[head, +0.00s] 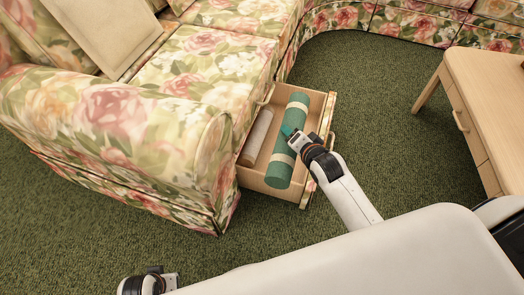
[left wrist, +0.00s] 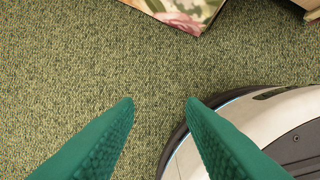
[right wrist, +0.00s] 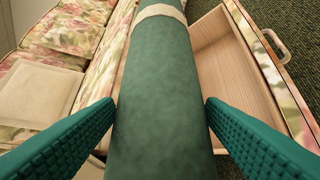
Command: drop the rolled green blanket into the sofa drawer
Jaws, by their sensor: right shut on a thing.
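The rolled green blanket (head: 279,172), with two cream bands, is held lengthwise over the open sofa drawer (head: 252,180). Its near end overlaps the drawer's near wall in the head view; I cannot tell how high it is above the drawer floor. My right gripper (head: 291,135) is shut on the blanket near its middle. In the right wrist view the green fingers lie on either side of the blanket (right wrist: 166,90), with the drawer (right wrist: 235,55) beneath. My left gripper (left wrist: 160,103) is open and empty above the carpet, low at the left in the head view.
A beige roll (head: 256,138) lies in the drawer, left of the blanket. The floral sofa (head: 120,115) stands left and behind. A wooden desk or cabinet (head: 490,100) stands at the right. Green carpet (head: 390,100) between them is clear.

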